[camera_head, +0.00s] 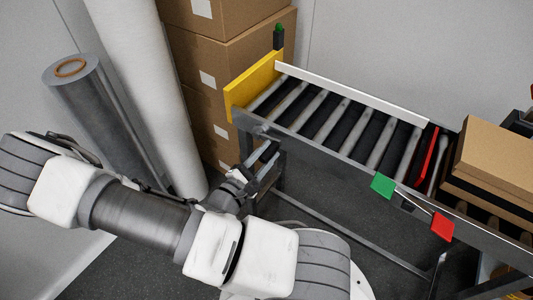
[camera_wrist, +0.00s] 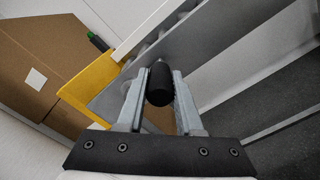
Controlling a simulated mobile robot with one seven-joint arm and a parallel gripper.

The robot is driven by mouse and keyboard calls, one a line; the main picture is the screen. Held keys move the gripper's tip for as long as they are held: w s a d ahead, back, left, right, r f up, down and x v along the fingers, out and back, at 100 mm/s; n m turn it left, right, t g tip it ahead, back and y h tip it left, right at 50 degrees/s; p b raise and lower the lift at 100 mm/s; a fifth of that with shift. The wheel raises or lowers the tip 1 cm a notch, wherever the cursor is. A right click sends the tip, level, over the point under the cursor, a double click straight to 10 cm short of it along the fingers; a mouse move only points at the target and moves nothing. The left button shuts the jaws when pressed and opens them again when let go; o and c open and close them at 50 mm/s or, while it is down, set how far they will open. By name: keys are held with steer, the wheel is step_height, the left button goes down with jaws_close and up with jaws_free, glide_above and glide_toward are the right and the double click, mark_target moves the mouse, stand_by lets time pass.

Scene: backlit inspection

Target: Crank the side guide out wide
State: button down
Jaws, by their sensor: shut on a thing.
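The side guide (camera_head: 350,92) is a long pale rail along the far side of the roller conveyor (camera_head: 330,125); its near end also shows in the wrist view (camera_wrist: 143,28). The crank's black knob (camera_wrist: 159,86) stands between the two fingers in the wrist view. My gripper (camera_wrist: 158,92) is shut on this knob, one finger on each side. In the head view my gripper (camera_head: 263,160) is below the conveyor's left end, beside the near frame. The crank's arm and shaft are hidden behind the knob and fingers.
A yellow end plate (camera_head: 252,87) closes the conveyor's left end. A green tag (camera_head: 382,186) and a red tag (camera_head: 442,226) hang on the near frame. A red bar (camera_head: 427,157) crosses the rollers before stacked cardboard (camera_head: 500,150). Boxes (camera_head: 215,80) and rolls (camera_head: 90,100) stand left.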

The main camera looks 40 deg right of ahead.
steer(key=shift+w+f, duration=0.1)
steer(key=r+p, duration=0.2)
steer(key=r, duration=0.1)
steer(key=shift+w+a+p, duration=0.25)
steer(key=shift+w+p, duration=0.15)
steer(key=shift+w, duration=0.15)
steer(key=shift+w+a+r+p, duration=0.25)
steer(key=shift+w+r+p, duration=0.3)
steer(key=shift+w, duration=0.05)
steer(key=shift+w+a+r+p, duration=0.25)
steer(key=shift+w+r+p, duration=0.25)
steer(key=shift+w+p, duration=0.1)
